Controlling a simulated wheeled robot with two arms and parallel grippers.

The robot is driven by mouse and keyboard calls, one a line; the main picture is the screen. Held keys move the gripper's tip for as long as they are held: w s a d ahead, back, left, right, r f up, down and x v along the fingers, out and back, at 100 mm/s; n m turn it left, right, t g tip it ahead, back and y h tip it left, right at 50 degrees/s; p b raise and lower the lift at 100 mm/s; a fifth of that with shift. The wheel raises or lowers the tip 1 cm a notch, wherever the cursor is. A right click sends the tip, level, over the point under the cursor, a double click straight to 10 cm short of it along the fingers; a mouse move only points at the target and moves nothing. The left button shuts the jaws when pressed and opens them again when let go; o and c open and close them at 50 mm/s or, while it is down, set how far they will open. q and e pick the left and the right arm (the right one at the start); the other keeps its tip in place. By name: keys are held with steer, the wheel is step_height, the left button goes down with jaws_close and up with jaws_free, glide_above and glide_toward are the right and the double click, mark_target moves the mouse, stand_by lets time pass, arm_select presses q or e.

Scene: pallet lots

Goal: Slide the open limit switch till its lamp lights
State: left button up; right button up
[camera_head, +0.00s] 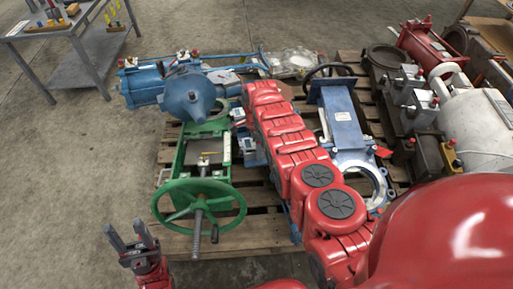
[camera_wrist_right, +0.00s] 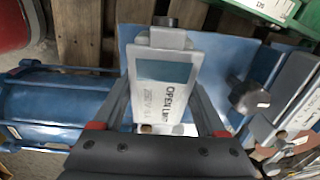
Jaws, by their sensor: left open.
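The open limit switch (camera_wrist_right: 160,85) is a grey box in the right wrist view, with a label reading "OPEN LIM" and a voltage line. A dark round piece sits at its far end. My right gripper (camera_wrist_right: 162,90) has one finger along each side of the box and looks shut on it. I see no lit lamp on the box; part of its near end is hidden by my gripper. In the head view my right gripper is hidden behind my red arm. My left gripper (camera_head: 130,236) is open and empty at the lower left, beside the pallet.
A wooden pallet (camera_head: 245,235) carries a blue actuator (camera_head: 185,90), a green frame with a handwheel (camera_head: 180,212) and a blue gate valve (camera_head: 342,125). More machinery, including a white tank (camera_head: 478,115), stands at right. A grey table (camera_head: 65,28) is back left; the floor at left is clear.

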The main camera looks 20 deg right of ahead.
jaws_close()
steer(key=shift+w+f+b, duration=0.25)
steer(key=shift+f+b, duration=0.05)
steer(key=shift+b, duration=0.9)
steer(key=shift+w+b, duration=0.1)
steer(key=shift+b, duration=0.2)
steer(key=shift+r, duration=0.25)
steer(key=shift+o, duration=2.3)
jaws_free()
